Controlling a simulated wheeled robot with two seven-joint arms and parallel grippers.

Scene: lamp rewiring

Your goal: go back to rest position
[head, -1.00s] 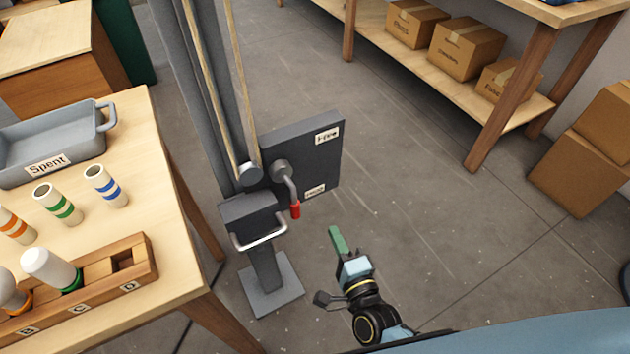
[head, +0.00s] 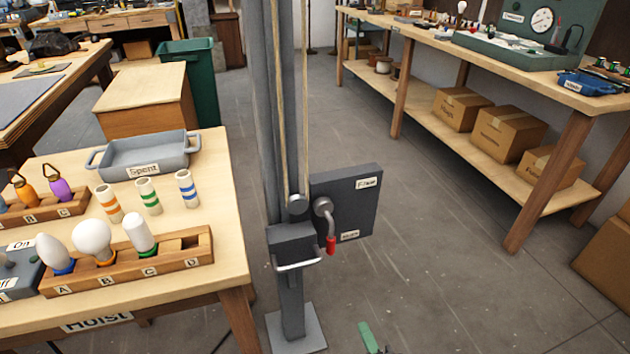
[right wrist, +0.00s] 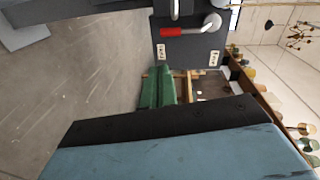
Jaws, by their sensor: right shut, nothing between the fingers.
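My right gripper (head: 370,338) shows only as its green fingertips at the bottom edge of the head view, over the bare floor to the right of the hoist post's foot. In the right wrist view its green fingers (right wrist: 156,88) lie together, shut and empty. The hoist's dark box (head: 346,212) with a red-handled crank (head: 331,243) stands beyond the gripper, and the gripper is apart from it. My left gripper is in no view.
A wooden table (head: 225,255) at left carries a bulb rack (head: 150,262) and a grey "Spent" tray (head: 150,158). A long bench (head: 520,90) with cardboard boxes (head: 505,133) on its lower shelf stands at right.

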